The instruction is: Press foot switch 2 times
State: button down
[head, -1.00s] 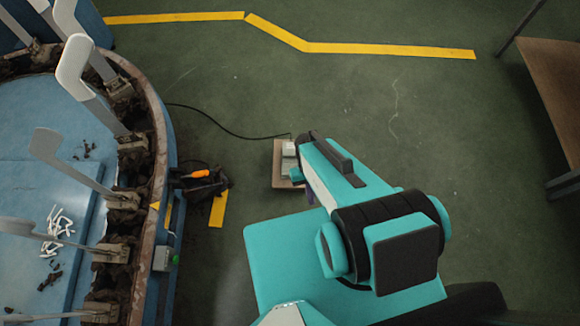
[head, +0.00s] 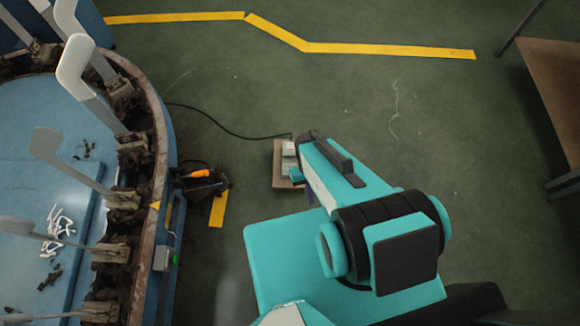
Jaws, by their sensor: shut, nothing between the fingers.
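The foot switch (head: 288,150) is a small pale grey-green box on a brown board (head: 280,178) on the floor, left of my arm's front end. Its right side is hidden by my arm. A small teal part of my gripper (head: 296,176) shows at the lower end of the switch, over the board. The rest of the gripper is hidden under my arm. It holds nothing that I can see. Whether it touches the pedal, I cannot tell.
A round blue machine (head: 172,120) with several upright pale sock boards (head: 75,65) stands at the left. A black cable (head: 220,125) runs from it to the switch. A wooden table (head: 555,85) is at the right.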

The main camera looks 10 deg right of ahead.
jog(key=shift+f, duration=0.1)
jog(key=f+b, duration=0.4)
jog(key=b, duration=0.1)
jog(key=shift+s+f, duration=0.25)
jog(key=shift+f, duration=0.05)
